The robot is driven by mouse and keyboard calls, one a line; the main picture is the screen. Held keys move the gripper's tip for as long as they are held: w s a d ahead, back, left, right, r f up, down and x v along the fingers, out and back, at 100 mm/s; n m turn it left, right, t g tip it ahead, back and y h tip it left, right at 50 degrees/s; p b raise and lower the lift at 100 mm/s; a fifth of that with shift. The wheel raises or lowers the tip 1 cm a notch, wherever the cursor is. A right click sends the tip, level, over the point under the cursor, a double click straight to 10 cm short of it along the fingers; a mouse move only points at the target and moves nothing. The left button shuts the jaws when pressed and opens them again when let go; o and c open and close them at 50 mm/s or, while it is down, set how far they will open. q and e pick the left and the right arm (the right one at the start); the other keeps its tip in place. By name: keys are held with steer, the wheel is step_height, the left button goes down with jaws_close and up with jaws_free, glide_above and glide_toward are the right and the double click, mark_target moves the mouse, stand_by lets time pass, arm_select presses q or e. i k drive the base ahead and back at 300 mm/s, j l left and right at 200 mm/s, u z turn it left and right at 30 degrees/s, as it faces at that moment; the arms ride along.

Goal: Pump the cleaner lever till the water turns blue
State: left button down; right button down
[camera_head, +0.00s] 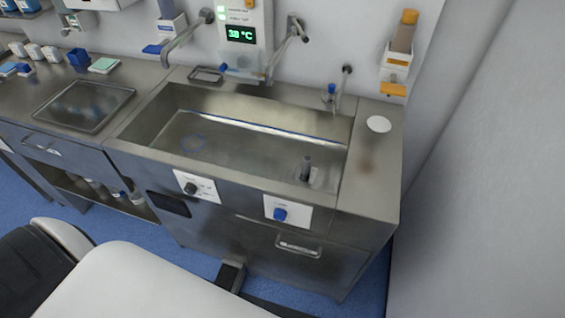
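A wall dispenser (172,27) with a blue lever (154,48) is mounted at the back, left of the display. Another dispenser (398,56) with an orange lever (394,90) hangs on the right wall. I cannot tell from labels which one is the cleaner. The steel sink basin (160,113) lies below and between them. The water (240,149) in it looks grey and clear, with a thin bluish line along its back edge. Neither of my grippers is in view.
A tap (185,42) and a panel (240,35) reading about 38 °C stand behind the sink. A dark upright piece (306,168) stands in the basin. A white disc (379,124) lies on the right counter.

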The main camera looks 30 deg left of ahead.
mark_target(150, 48)
steer(key=u, duration=1.6)
